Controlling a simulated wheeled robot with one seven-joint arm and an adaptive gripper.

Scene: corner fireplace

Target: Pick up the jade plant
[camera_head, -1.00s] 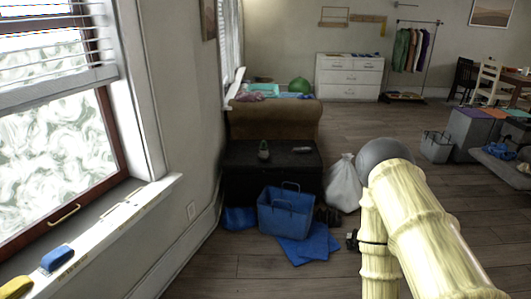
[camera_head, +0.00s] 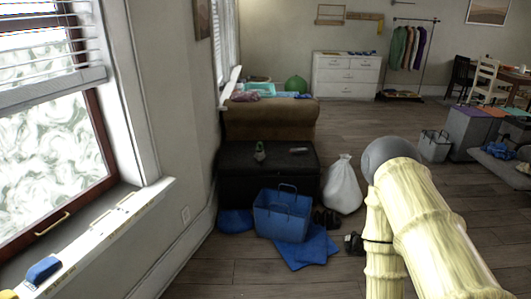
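I cannot make out a jade plant for sure anywhere else in view. My arm reaches into the right side of the view, and its lower part runs out past the bottom edge. My gripper is not in view.
A blue basket (camera_head: 282,216) stands before the chest, with blue cloths (camera_head: 303,250) on the floor. A white bag (camera_head: 342,187) and dark shoes (camera_head: 326,218) are beside it. A windowsill (camera_head: 120,225) runs along the left. Bare floor lies at front and centre right.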

